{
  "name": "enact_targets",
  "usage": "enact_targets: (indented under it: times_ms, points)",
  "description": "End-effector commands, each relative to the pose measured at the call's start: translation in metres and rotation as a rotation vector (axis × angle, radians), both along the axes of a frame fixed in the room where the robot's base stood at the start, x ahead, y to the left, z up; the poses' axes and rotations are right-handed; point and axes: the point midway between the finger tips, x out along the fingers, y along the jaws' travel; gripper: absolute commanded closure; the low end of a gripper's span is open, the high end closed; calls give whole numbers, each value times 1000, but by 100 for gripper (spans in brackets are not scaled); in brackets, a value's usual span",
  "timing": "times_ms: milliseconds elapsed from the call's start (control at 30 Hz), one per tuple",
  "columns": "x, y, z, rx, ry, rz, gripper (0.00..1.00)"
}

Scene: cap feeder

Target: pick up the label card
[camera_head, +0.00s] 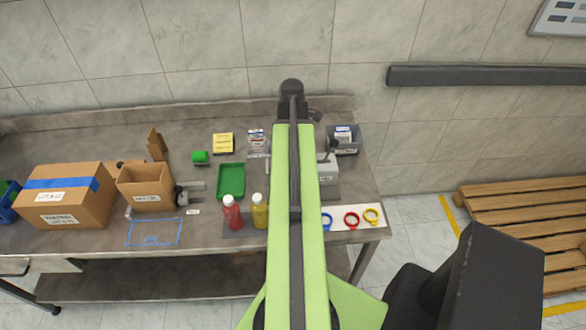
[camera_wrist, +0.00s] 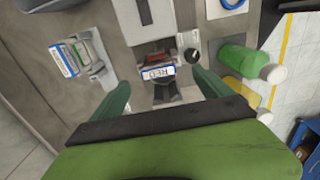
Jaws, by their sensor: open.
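The label card (camera_wrist: 157,72) is a small white card with a blue edge and the word RED, upside down in the wrist view. It sits at a dark fixture, just below a red part (camera_wrist: 157,57). My gripper (camera_wrist: 160,78) is open, with one green finger to the left of the card and one to the right. The card shows in the gap between the fingertips, and nothing is visibly held. I cannot tell how far the fingertips are above it. In the head view my arm hides the card and the gripper.
A green bottle (camera_wrist: 238,60) and a yellow bottle (camera_wrist: 238,92) stand right of the fingers. A grey box (camera_wrist: 145,20) is above the card. Packets (camera_wrist: 70,58) lie to the left. Red (camera_head: 232,213) and yellow (camera_head: 260,211) bottles stand beside my arm.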

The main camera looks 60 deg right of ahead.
Motion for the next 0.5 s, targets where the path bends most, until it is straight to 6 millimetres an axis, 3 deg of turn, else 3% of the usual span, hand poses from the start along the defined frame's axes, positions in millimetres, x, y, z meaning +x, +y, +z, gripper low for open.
enact_targets:
  times_ms: [267, 500]
  points:
    - [0, -3, -49, 0, 0, 0, 11]
    - [0, -3, -48, 0, 0, 0, 11]
